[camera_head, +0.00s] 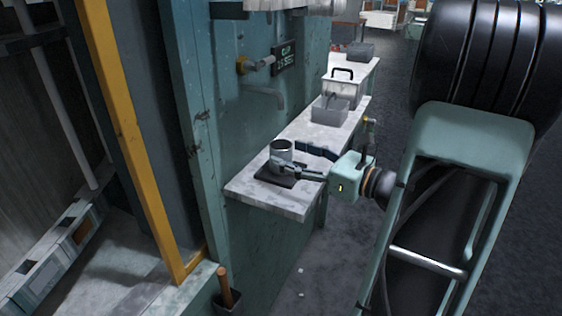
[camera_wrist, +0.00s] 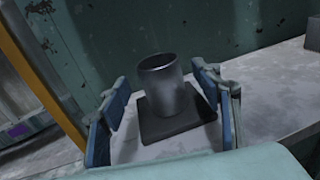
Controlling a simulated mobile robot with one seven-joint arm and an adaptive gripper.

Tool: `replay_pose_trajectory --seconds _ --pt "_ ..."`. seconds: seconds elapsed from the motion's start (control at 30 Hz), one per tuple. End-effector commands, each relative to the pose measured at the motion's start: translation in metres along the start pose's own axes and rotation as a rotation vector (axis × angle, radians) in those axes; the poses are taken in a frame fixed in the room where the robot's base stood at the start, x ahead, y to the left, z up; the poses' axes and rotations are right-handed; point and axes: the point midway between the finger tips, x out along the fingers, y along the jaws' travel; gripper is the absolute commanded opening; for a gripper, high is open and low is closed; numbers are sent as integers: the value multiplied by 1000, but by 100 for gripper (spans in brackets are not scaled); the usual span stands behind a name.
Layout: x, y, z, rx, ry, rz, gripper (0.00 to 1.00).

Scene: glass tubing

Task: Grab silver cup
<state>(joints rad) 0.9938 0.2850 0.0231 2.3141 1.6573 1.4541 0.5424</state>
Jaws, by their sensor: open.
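The silver cup (camera_head: 281,152) stands upright on a dark square plate (camera_head: 268,175) at the near end of a pale counter. In the wrist view the silver cup (camera_wrist: 165,88) is a plain metal cylinder on the dark plate (camera_wrist: 180,133), near the middle of the picture. My gripper (camera_head: 300,158) reaches in from the right with its fingers spread. In the wrist view my gripper (camera_wrist: 160,98) is open and empty. One blue-padded finger is left of the cup and the other right of it, with visible gaps on both sides.
A yellow post (camera_head: 130,130) is at left.

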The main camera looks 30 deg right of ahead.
Motion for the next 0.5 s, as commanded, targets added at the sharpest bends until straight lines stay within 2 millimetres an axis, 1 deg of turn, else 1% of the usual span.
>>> replay_pose_trajectory --seconds 0.03,0.1,0.2,0.3,0.5 --pt "10 0 -2 -3 0 5 59" --pt "20 0 -1 -4 0 4 59" --pt "31 0 0 -2 0 3 59" --pt "35 0 0 -1 1 2 59" --pt "35 -1 0 -1 1 1 57"
